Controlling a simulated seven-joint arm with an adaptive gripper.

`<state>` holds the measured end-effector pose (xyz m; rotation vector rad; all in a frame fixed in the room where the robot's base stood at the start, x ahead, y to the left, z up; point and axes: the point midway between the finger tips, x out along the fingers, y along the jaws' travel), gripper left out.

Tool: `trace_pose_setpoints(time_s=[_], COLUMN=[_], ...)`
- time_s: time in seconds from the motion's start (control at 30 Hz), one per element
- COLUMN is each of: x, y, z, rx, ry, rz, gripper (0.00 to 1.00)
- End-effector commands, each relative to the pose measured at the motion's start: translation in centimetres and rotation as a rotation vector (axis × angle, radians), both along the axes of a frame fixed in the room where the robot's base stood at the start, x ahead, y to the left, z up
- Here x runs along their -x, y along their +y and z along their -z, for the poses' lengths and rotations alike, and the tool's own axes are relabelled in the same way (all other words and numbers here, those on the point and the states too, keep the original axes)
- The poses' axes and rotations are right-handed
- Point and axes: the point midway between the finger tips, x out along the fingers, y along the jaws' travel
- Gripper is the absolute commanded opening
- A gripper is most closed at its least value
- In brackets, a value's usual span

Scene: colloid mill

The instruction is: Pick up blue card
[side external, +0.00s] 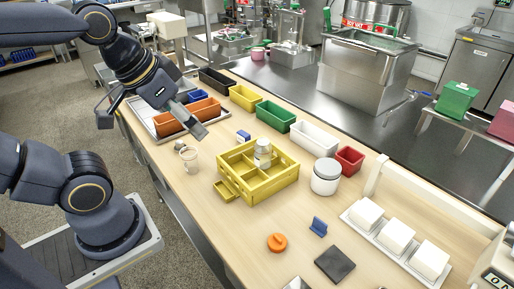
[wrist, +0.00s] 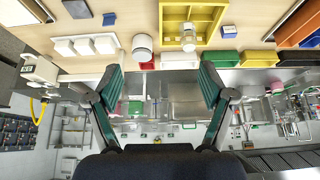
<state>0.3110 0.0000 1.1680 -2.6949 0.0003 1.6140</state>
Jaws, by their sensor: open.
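A small blue piece (side external: 319,226), which looks like the blue card, stands on the table near the front, between an orange knob-like piece and a dark square. It also shows as a blue piece (wrist: 109,19) at the top of the wrist view. My gripper (side external: 150,124) is at the far left end of the table, above the tray of orange bins and well away from the blue piece. Its two fingers are spread wide and empty; in the wrist view the gripper (wrist: 160,72) has nothing between its fingertips.
A yellow divided box (side external: 262,190) holding a jar sits mid-table, with a white-lidded jar (side external: 325,178) beside it. A clear cup (side external: 190,160) stands left of it. Coloured bins line the back edge. An orange piece (side external: 277,242), dark square (side external: 335,264) and white-block tray (side external: 385,265) surround the blue piece.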

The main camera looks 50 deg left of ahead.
Motion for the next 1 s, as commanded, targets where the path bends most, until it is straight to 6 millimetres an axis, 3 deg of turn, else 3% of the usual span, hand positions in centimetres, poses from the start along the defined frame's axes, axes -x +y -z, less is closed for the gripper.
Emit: trace_pose_setpoints(time_s=[0.6, 0.67, 0.8, 1.0], x=[0.0, -0.3, -3.8, -11.7], y=[0.0, 0.0, -0.4, -3.0], z=[0.0, -0.8, -4.5, -6.0], rx=[0.010, 0.032, 0.093, 0.157], ry=[0.001, -0.016, -0.043, 0.043], rz=[-0.019, -0.055, -0.134, -0.181], gripper=[0.76, 0.76, 0.76, 0.76])
